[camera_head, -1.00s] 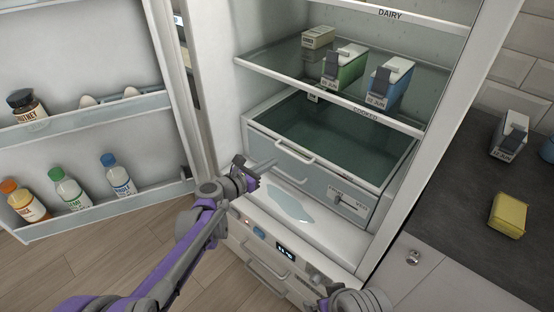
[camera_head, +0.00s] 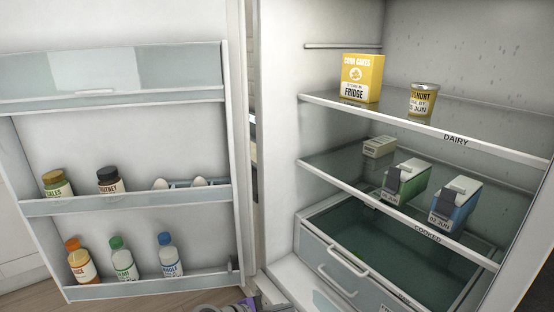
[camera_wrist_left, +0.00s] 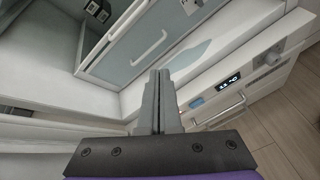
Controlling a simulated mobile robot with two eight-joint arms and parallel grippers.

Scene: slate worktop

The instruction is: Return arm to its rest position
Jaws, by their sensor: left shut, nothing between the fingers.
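My left gripper (camera_wrist_left: 160,78) is shut and empty in the left wrist view, its two grey fingers together. It is in front of the fridge's lower drawer, near a pale blue puddle (camera_wrist_left: 186,60) on the white floor ledge. In the head view only a small part of my left arm (camera_head: 232,307) shows at the bottom edge. My right gripper is not in view.
The fridge door (camera_head: 120,150) stands open at the left with bottles and jars on its racks. The lower drawer (camera_head: 335,262) is pulled out. Shelves hold a yellow box (camera_head: 361,80), a yoghurt tub (camera_head: 423,100), a green carton (camera_head: 405,182) and a blue carton (camera_head: 455,203).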

